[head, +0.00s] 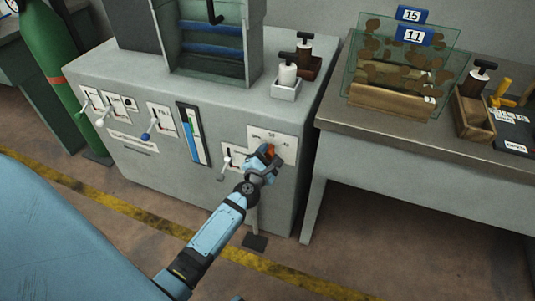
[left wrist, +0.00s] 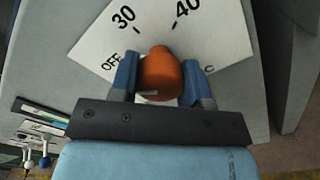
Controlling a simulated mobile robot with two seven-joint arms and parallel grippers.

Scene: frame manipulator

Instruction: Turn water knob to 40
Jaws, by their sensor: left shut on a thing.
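The water knob (head: 267,151) is an orange-red knob on a white dial plate (head: 287,146) on the front of the grey machine. In the left wrist view the knob (left wrist: 162,72) sits between the two blue fingers of my left gripper (left wrist: 155,82), which is shut on it. The dial plate (left wrist: 205,45) shows OFF, 30, 40 and a C around the knob. A small pale mark shows low on the knob; which number it points to I cannot tell. In the head view my left gripper (head: 263,165) partly covers the knob. My right gripper is not in view.
The grey machine (head: 180,95) carries several lever switches and a blue level gauge (head: 193,135) left of the dial. A lever plate (head: 233,157) is close beside my gripper. A bench (head: 400,130) with glass panels stands at the right. A green cylinder (head: 52,60) stands left.

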